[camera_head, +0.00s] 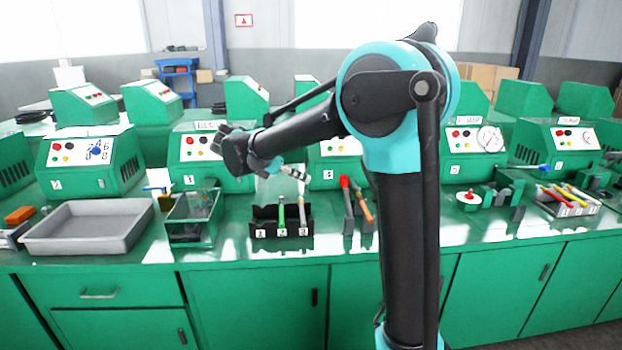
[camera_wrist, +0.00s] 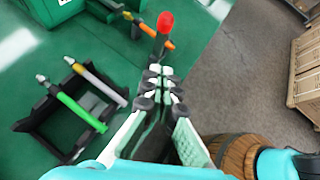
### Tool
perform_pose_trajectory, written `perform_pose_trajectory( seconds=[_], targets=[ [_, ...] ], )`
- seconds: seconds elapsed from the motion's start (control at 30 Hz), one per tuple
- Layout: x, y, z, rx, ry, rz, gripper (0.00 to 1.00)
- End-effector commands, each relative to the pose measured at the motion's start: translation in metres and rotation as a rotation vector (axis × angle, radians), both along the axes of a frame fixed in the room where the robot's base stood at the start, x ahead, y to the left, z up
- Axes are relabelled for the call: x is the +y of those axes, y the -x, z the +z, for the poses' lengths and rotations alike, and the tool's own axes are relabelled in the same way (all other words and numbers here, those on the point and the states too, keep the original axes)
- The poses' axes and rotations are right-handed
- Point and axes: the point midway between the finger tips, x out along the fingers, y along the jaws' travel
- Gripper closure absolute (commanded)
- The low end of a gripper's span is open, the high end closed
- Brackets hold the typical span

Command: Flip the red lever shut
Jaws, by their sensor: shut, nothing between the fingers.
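The red lever (camera_head: 345,182) stands upright on a dark base at the front middle of the green bench, just left of an orange-handled tool (camera_head: 362,208). In the wrist view its red tip (camera_wrist: 165,22) shows just beyond my fingers, which hide part of its lower shaft. My gripper (camera_head: 300,175) is up and left of the lever in the head view. In the wrist view my gripper (camera_wrist: 160,78) is shut and empty, its fingertips pointing toward the lever. I cannot tell whether they touch it.
A clear box (camera_head: 190,232) and a grey tray (camera_head: 85,240) are further left. Green machines (camera_head: 215,155) line the bench behind.

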Motion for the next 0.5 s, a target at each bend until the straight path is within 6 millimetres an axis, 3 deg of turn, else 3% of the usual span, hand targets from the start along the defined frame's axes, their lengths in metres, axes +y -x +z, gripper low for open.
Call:
perform_pose_trajectory(
  seconds=[0.4, 0.5],
  targets=[
    [-0.062, -0.026, -0.046, 0.0, -0.001, -0.004, 1.0],
    [-0.076, -0.032, -0.046, -0.002, 0.0, -0.005, 1.0]
  ],
)
